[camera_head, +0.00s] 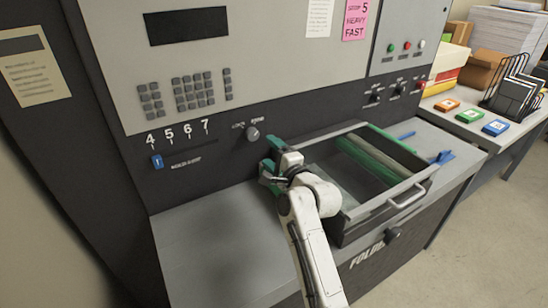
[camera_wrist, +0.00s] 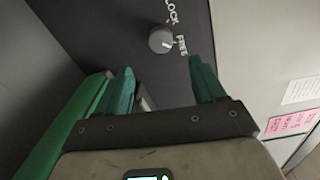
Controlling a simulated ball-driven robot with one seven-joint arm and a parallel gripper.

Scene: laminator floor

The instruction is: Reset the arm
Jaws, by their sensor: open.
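My arm (camera_head: 312,238) reaches up from the bottom of the head view to the front of a grey laminator. My gripper (camera_head: 268,172) is at the left end of the open tray, close to the dark panel. In the wrist view my gripper (camera_wrist: 165,88) shows two green fingers spread apart with nothing between them. A round knob (camera_wrist: 161,40) with lock lettering is on the panel beyond the fingertips, and it also shows in the head view (camera_head: 253,133). The fingers appear apart from the knob.
A side table (camera_head: 470,131) holds coloured blocks and a black rack. The grey ledge at left is clear.

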